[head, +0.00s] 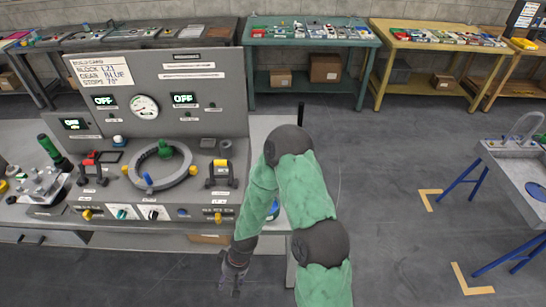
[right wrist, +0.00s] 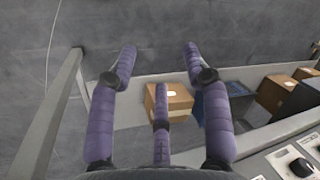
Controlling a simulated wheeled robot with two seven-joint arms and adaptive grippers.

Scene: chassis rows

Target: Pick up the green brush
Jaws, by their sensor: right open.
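I cannot make out a green brush for certain. A green-handled item (head: 50,147) with a dark lower end leans at the far left of the grey console; whether it is a brush or a lever I cannot tell. My right gripper (head: 232,281) hangs low in front of the console's front edge, far to the right of that item. In the right wrist view its purple fingers (right wrist: 159,62) are spread, with nothing between them. My green-sleeved right arm hides part of the console's right end. My left gripper is not in view.
The console (head: 130,228) carries a grey ring (head: 184,176), levers, knobs and gauges. Cardboard boxes (right wrist: 176,101) sit on a low shelf under it, below my right fingers. A green table (head: 310,42) and a yellow table (head: 440,46) stand behind. The floor at right is clear up to a sink (head: 515,165).

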